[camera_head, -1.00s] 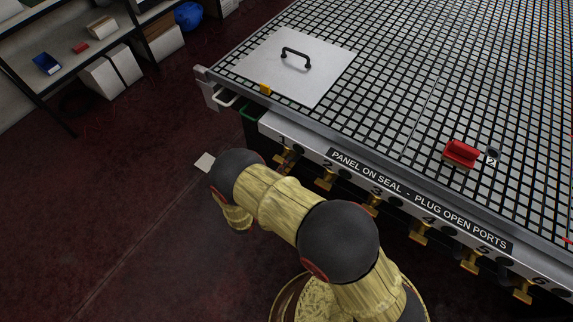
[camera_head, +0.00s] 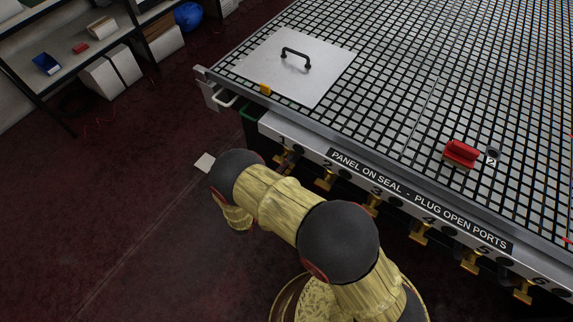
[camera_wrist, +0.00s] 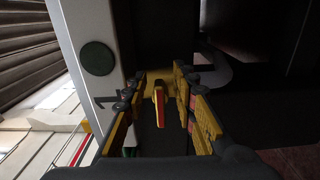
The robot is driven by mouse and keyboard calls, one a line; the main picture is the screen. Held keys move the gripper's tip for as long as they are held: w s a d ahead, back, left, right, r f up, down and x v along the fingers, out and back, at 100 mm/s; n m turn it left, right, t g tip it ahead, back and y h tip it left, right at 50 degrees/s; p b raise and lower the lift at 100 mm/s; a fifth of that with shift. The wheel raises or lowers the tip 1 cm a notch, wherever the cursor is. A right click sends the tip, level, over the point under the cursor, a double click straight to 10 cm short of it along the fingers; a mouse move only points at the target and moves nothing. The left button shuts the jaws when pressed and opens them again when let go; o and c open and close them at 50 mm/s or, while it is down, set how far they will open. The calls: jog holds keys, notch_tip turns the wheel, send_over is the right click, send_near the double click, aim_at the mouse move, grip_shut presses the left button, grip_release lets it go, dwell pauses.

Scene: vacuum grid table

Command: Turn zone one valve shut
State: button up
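The zone one valve (camera_head: 287,158) is a brass fitting under the number 1 on the table's front panel, partly hidden by my arm in the head view. In the wrist view the valve's handle (camera_wrist: 160,103), yellow with a red face, stands between my fingers. My gripper (camera_wrist: 158,82) is open, with one finger on each side of the handle and dark gaps visible beside it. I cannot tell whether either finger touches it. The gripper itself is hidden behind my arm in the head view.
More brass valves, such as valve two (camera_head: 325,179), line the front panel (camera_head: 420,205) to the right. On the grid table (camera_head: 420,70) lie a pale plate with a black handle (camera_head: 292,72) and a red clamp-like block (camera_head: 461,154). A dark round disc (camera_wrist: 97,58) shows beside the valve.

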jog(key=v, duration=1.2)
dwell(0.3)
